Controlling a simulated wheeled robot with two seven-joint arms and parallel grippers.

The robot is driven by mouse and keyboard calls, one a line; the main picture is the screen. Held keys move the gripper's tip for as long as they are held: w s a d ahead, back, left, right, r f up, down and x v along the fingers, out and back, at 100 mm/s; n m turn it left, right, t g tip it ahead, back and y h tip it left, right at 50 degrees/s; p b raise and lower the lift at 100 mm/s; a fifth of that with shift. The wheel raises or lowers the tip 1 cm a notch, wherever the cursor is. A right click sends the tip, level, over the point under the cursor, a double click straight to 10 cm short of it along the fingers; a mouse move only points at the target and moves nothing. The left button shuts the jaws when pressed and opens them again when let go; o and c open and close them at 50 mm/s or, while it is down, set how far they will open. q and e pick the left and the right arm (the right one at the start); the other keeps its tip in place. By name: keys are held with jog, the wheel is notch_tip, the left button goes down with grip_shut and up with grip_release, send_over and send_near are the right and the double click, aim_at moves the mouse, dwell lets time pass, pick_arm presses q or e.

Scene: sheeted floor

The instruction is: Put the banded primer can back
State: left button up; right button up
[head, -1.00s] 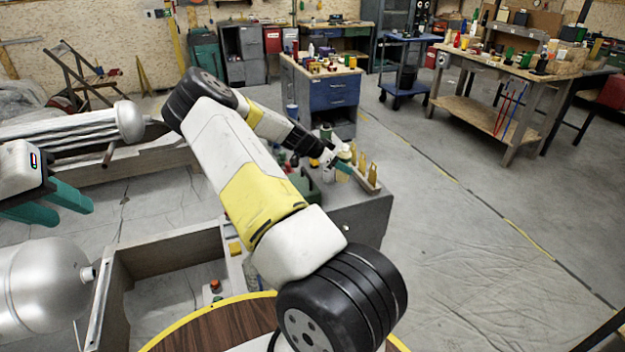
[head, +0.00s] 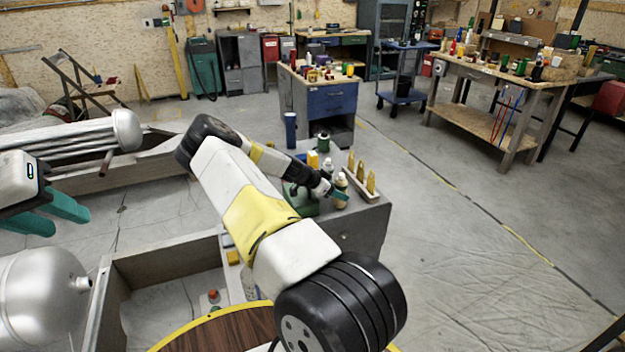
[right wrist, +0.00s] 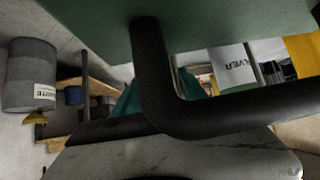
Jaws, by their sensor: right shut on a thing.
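My right gripper (head: 338,193) is low over the grey cabinet top, its teal fingertips shut on a small pale, yellowish container with a dark top, which I take for the banded primer can (head: 342,182). The fingers hide part of it, and its bands are too small to make out. Whether its base touches the top I cannot tell. A white bottle (head: 327,167) stands just behind it. My left gripper (head: 52,212) is at the far left, its two teal fingers apart and empty.
A rack of golden bottles (head: 361,172) stands just right of the right gripper. A green box (head: 303,202) and dark green can (head: 323,142) are close by. In the right wrist view, a black bent bar (right wrist: 160,80) crosses below a green surface (right wrist: 230,22); a grey can (right wrist: 30,75) is left.

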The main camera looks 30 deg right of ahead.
jog(key=o, duration=0.8)
jog(key=shift+f, duration=0.1)
jog(key=v, duration=1.2)
